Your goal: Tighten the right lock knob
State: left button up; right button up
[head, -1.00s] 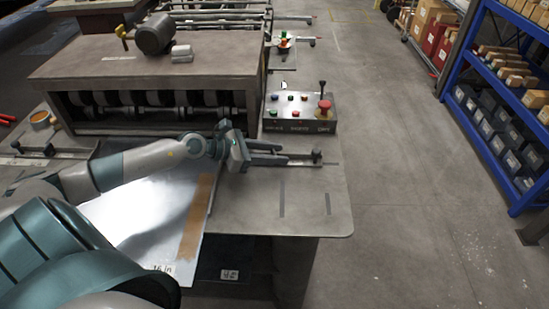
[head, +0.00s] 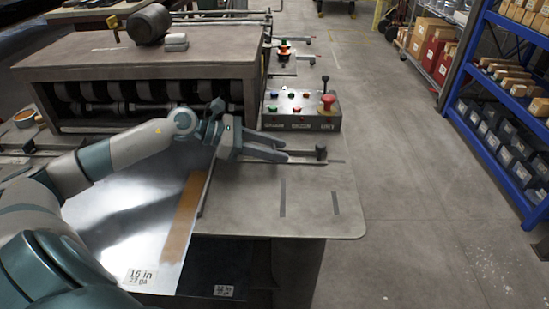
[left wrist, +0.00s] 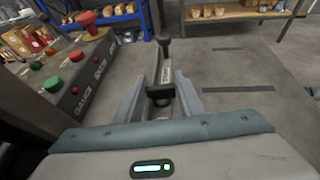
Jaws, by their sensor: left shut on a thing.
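My left gripper (head: 283,151) is over the guide rail on the right part of the machine table. In the left wrist view its two fingers (left wrist: 160,100) are on either side of a dark lock knob (left wrist: 160,92), and it is shut on that knob. The fingers hide the knob in the head view. A taller black post with a round top (head: 321,152) stands at the outer end of the rail, beyond the fingertips; it also shows in the left wrist view (left wrist: 163,42). My right gripper is out of view.
A control panel (head: 301,123) with coloured buttons and a red stop knob stands close behind the gripper. The roller housing (head: 140,62) is behind my left arm. A metal sheet (head: 130,215) lies on the left. The table's right front corner (head: 335,220) is clear.

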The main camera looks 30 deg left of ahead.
pick_arm(q)
jog(key=shift+w+a+r, duration=0.1)
jog(key=shift+r, duration=0.05)
jog(key=o, duration=1.1)
jog(key=shift+c, duration=0.2)
